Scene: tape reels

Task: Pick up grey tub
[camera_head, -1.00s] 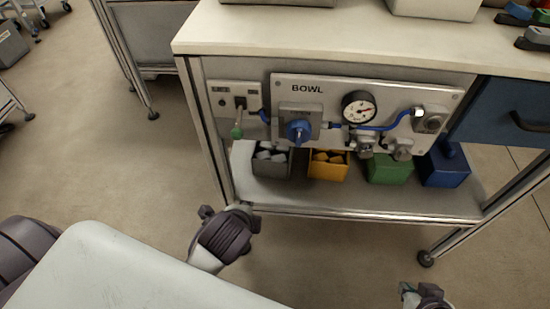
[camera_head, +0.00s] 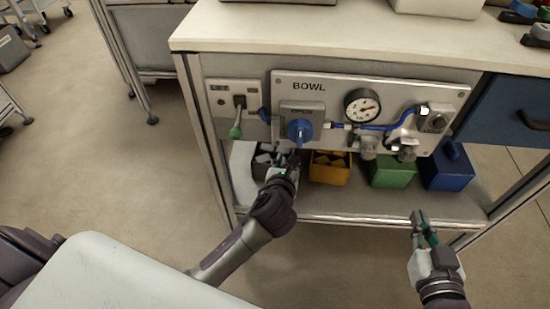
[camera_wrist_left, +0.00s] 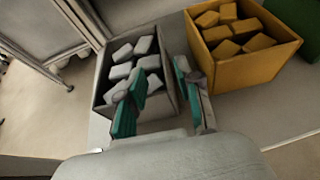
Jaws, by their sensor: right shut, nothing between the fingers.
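The grey tub (camera_head: 257,170) stands on the lower shelf at the left end of a row of tubs and holds several pale grey blocks. My left gripper (camera_head: 285,161) is at its right side, partly in front of it. In the left wrist view, my left gripper (camera_wrist_left: 160,96) is open, with one teal-padded finger over the inside of the grey tub (camera_wrist_left: 168,72) and the other to the right of its right wall. Whether either finger touches the wall is unclear. My right gripper (camera_head: 422,222) is shut and empty, in front of the shelf at the right.
A yellow tub (camera_head: 329,174) of yellow blocks stands close to the right of the grey tub, then a green tub (camera_head: 391,174) and a blue tub (camera_head: 446,172). The panel marked BOWL (camera_head: 367,87), with knob and gauge, hangs above them.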

